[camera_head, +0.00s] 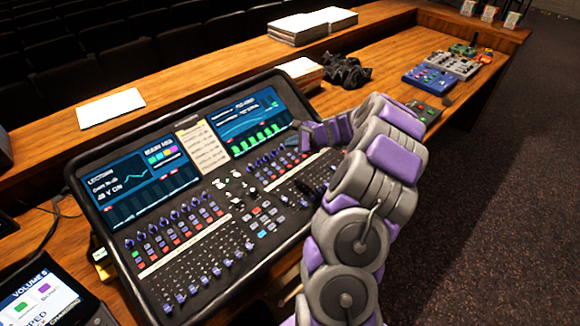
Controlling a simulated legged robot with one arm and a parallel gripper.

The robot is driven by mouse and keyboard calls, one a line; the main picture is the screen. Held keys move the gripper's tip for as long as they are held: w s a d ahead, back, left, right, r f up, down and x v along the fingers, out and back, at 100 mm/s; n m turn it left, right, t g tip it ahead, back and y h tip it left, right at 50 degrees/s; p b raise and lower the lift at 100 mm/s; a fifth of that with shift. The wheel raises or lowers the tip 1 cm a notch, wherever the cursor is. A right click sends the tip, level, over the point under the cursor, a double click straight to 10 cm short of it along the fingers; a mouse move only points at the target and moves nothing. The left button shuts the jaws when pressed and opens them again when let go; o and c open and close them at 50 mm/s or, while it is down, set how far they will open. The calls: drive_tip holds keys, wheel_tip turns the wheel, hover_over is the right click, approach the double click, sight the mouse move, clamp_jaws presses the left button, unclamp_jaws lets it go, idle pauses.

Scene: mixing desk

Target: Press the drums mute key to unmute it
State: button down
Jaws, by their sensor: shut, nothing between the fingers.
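The mixing desk (78,195) is a black console with two screens, rows of knobs, small coloured keys and faders. The left bank of red and green keys (180,243) is in plain view. The right bank of keys (272,175) is partly hidden behind my arm. I cannot read the labels, so I cannot tell which key is the drums mute. My gripper (298,126) is shut and empty. It appears over the upper right of the desk, by the right screen (250,122). I cannot tell whether it touches the desk.
A tablet (45,300) stands at the lower left. White paper (110,108), stacked papers (302,70) and a coiled black cable (346,72) lie behind the desk. Several pedals, including a blue one (430,79), sit on the wooden counter at the right.

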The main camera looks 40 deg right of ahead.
drive_tip(key=shift+s+d+f, duration=0.1)
drive_tip(key=shift+d+f, duration=0.05)
drive_tip(key=shift+d, duration=0.25)
drive_tip(key=shift+f, duration=0.1)
drive_tip(key=b, duration=0.6)
hover_over(290, 166)
drive_tip(key=s, duration=0.1)
drive_tip(key=f, duration=0.7)
drive_tip(key=shift+s+f, duration=0.2)
drive_tip(key=shift+f, duration=0.1)
drive_tip(key=shift+f+b, duration=0.3)
drive_tip(key=shift+f, duration=0.2)
drive_tip(key=shift+w+f, duration=0.1)
drive_tip(key=shift+f, duration=0.5)
idle(1.1)
drive_tip(key=shift+r, duration=0.1)
drive_tip(key=shift+r+p, duration=0.6)
